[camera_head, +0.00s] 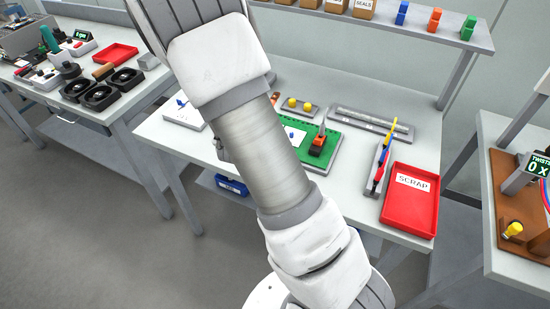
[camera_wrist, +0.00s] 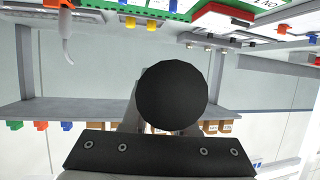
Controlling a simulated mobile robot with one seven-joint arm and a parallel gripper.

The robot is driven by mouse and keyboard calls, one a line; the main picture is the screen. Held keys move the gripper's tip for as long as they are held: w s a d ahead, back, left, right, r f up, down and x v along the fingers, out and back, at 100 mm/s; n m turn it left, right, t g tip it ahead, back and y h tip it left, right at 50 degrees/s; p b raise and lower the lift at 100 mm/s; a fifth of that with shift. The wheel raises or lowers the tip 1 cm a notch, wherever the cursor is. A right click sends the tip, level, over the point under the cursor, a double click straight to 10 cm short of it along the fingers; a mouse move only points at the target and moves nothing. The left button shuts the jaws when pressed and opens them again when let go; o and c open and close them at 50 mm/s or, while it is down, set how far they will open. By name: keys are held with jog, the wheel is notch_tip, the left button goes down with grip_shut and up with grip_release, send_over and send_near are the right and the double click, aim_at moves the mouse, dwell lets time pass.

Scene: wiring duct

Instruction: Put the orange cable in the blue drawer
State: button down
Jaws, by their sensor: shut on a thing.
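My gripper (camera_wrist: 168,128) shows in the wrist view, with its fingers mostly behind a dark round thing (camera_wrist: 172,95) it is shut on. I cannot tell what that thing is. In the head view my arm hides the gripper. A blue drawer (camera_head: 232,186) with a white label sits under the middle table, partly covered by my arm. I cannot make out a clear orange cable. An orange and black part (camera_head: 318,143) lies on the green board (camera_head: 326,151); an orange piece with a grey lead (camera_wrist: 66,40) shows at the wrist view's top left.
The wrist view appears upside down. A red scrap tray (camera_head: 409,200) is at the table's right, beside a narrow rack (camera_head: 379,166) with coloured pieces. A shelf (camera_head: 468,40) with boxes stands behind. Side tables flank the middle one. Floor at the left front is clear.

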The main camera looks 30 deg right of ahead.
jog(key=f+b, duration=0.1)
jog(key=f, duration=0.2)
jog(key=s+d+f+m+g+h+b, duration=0.1)
jog(key=f, duration=0.3)
jog(key=f+m+h+b, duration=0.1)
jog(key=f, duration=0.2)
jog(key=shift+s+d+f+g, duration=0.2)
jog(key=shift+s+f+g, duration=0.1)
jog(key=shift+f+g, duration=0.1)
jog(key=shift+f, duration=0.1)
jog(key=shift+f+b, duration=0.15)
jog(key=shift+b, duration=0.15)
jog(key=c, duration=0.7)
grip_release()
